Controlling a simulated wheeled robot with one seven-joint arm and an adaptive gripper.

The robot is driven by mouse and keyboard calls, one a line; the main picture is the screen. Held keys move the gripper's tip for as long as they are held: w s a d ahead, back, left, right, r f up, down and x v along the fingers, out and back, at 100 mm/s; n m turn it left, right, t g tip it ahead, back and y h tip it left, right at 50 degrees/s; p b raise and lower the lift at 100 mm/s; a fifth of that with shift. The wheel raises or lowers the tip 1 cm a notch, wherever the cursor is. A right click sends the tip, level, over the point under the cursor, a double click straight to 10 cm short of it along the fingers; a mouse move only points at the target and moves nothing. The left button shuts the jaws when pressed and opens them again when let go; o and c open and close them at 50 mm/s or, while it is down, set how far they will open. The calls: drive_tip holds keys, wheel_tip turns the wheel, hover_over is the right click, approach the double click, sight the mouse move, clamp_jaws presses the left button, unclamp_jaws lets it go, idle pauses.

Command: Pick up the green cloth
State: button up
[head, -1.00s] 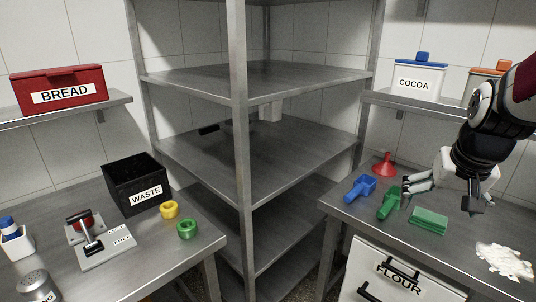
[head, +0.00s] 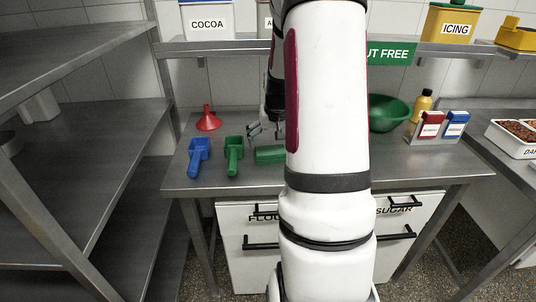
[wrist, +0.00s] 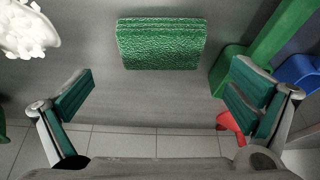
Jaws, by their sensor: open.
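The green cloth (wrist: 161,44) lies folded on the metal table, near the top middle of the wrist view. In the head view only its left part (head: 269,154) shows; my arm hides the rest. My gripper (wrist: 160,105) is open, its two green-padded fingers spread wide with nothing between them. The cloth lies beyond the fingertips in the wrist view, roughly centred between them. In the head view my gripper (head: 262,130) is partly hidden behind my arm, close to the cloth.
A green scoop (head: 234,153), a blue scoop (head: 199,157) and a red funnel (head: 208,119) stand left of the cloth. A white powdery pile (wrist: 28,30) lies on the cloth's other side. A green bowl (head: 388,113) and a yellow bottle (head: 422,105) are farther right.

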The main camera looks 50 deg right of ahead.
sight(270, 149)
drive_tip(key=shift+x, duration=3.55)
drive_tip(key=shift+w+r, duration=0.1)
drive_tip(key=shift+w, duration=0.05)
drive_tip(key=c, duration=0.9)
